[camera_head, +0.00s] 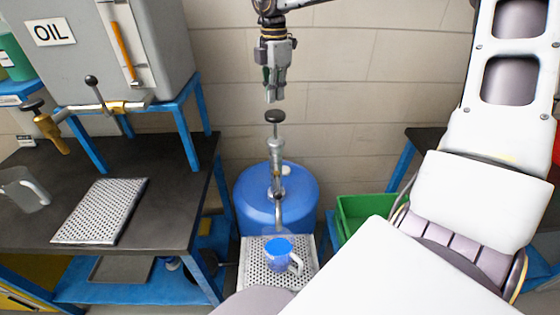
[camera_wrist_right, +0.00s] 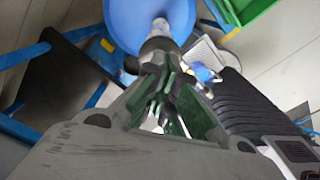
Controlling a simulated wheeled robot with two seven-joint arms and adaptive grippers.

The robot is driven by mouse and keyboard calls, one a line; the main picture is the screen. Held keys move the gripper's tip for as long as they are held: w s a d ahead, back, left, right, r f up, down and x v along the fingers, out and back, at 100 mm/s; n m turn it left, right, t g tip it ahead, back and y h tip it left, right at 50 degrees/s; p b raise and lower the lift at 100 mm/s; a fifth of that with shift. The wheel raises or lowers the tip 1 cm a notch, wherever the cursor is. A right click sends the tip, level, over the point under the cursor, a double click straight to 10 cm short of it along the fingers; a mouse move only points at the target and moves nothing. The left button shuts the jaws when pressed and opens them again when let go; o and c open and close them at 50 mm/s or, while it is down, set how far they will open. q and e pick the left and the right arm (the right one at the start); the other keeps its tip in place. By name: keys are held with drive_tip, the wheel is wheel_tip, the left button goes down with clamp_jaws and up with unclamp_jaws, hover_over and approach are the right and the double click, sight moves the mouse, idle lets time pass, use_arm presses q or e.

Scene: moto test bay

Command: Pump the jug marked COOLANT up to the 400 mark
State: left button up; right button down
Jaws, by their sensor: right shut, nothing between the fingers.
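A blue drum (camera_head: 300,190) stands by the wall with a hand pump (camera_head: 276,150) on top, and its dark round knob (camera_head: 274,116) is raised. The pump spout points down over a small jug (camera_head: 278,250) with blue in it, which stands on a perforated tray (camera_head: 252,272). I cannot read a label or marks on the jug. My right gripper (camera_head: 272,98) hangs just above the knob, fingers shut and empty. My left gripper is out of view.
A green crate (camera_head: 350,212) stands right of the drum. My white arm covers the right side.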

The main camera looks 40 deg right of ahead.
drive_tip(key=shift+r+p, duration=1.25)
drive_tip(key=shift+r, duration=0.95)
wheel_tip(320, 180, up, 9)
drive_tip(key=p, duration=0.9)
drive_tip(key=shift+r+p, duration=0.5)
